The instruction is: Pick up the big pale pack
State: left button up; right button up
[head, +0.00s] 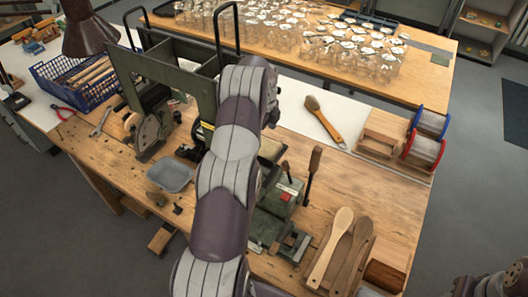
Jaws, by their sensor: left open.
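My left arm reaches up through the middle of the head view and bends over the bench. My left gripper (271,118) is at its far end, mostly hidden by my own wrist, and is open. A pale tan patch (270,149) shows just below it, beside the green machine, partly covered by my arm. I cannot tell whether this is the big pale pack. No other pack stands out clearly. My right gripper is outside the view.
A wooden brush (324,122) lies on the white mat. Red and blue wire spools (424,150) stand at right. Wooden paddles (335,240) lie at the front right. A blue crate (88,78) and grey dish (170,175) are at left. Glass jars (350,50) fill the rear table.

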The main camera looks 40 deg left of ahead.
aim_at(263, 143)
pick_arm(q)
jog(key=shift+s+a+f+p, duration=0.1)
jog(key=shift+f+p, duration=0.25)
jog(key=shift+p, duration=0.75)
notch_tip(263, 143, down, 3)
jog(key=shift+a+r+p, duration=0.1)
jog(key=shift+a+p, duration=0.05)
jog(key=shift+p, duration=0.25)
jog(key=shift+f, duration=0.25)
jog(key=c, duration=1.2)
jog(key=shift+c, duration=0.3)
